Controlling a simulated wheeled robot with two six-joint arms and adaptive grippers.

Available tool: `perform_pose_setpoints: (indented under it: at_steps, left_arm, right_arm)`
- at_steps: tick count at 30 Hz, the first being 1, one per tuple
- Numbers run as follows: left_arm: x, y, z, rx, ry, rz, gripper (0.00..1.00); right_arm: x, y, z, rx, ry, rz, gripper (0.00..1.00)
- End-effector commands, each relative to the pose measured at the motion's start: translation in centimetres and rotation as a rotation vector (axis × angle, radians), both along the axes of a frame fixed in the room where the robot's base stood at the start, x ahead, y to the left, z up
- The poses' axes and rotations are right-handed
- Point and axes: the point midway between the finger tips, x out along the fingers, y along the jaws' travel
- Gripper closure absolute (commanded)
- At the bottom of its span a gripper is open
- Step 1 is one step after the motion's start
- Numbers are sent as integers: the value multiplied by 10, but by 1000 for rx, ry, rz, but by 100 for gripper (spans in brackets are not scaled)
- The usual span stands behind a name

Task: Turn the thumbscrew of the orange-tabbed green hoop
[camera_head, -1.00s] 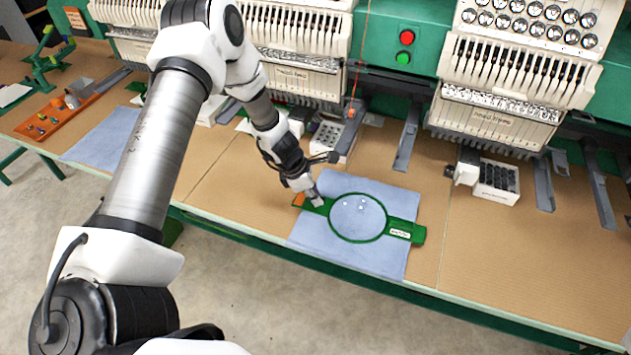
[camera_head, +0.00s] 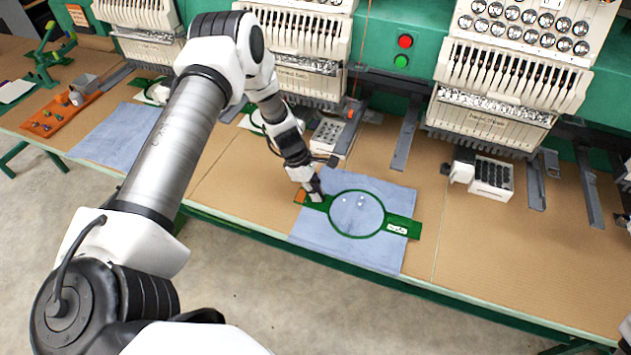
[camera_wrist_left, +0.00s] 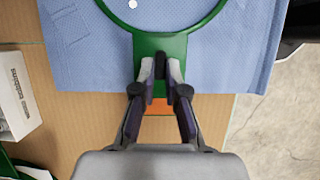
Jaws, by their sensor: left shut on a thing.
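The green hoop (camera_head: 386,230) lies on a blue cloth (camera_head: 345,256) on the table, with its orange tab (camera_head: 300,197) at its left end. In the left wrist view the hoop's green bracket (camera_wrist_left: 150,45) and the orange tab (camera_wrist_left: 158,106) show. My left gripper (camera_head: 316,194) is at the tab end of the hoop. In the left wrist view its fingers (camera_wrist_left: 160,72) straddle a small dark piece on the bracket, apparently the thumbscrew, and are shut on it. The fingers hide most of the thumbscrew. My right gripper is not in view.
Embroidery machine heads (camera_head: 495,90) stand along the back, with grey arms reaching over the table. A white box with dark wells (camera_head: 492,177) stands at right. An orange tray (camera_head: 62,115) and another blue cloth (camera_head: 115,138) lie at left.

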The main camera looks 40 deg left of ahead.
Motion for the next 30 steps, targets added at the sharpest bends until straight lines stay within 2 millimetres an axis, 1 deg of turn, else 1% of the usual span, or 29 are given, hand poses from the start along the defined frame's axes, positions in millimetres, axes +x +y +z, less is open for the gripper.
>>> perform_pose_setpoints:
  at_steps: [1, 6, 7, 9, 17, 20, 23, 30]
  left_arm:
    - [-2, -1, -2, -1, 5, -2, 100]
    - [-2, -1, -2, -1, 6, -1, 100]
    - [-2, -1, -2, -1, 6, -1, 85]
    - [-2, -1, -2, -1, 5, 0, 62]
    - [-1, 0, -1, -1, 3, 1, 62]
    - [0, 2, 4, -1, 1, 3, 62]
    - [-1, 7, 18, -2, -1, 4, 62]
    - [-6, 29, 74, -4, -2, 3, 62]
  right_arm:
    - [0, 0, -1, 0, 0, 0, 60]
    - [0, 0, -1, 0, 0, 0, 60]
    - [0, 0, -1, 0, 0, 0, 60]
    - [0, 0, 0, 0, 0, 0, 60]
    - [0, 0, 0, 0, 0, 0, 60]
    - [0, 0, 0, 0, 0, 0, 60]
    - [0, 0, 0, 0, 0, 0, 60]
    - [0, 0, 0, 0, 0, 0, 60]
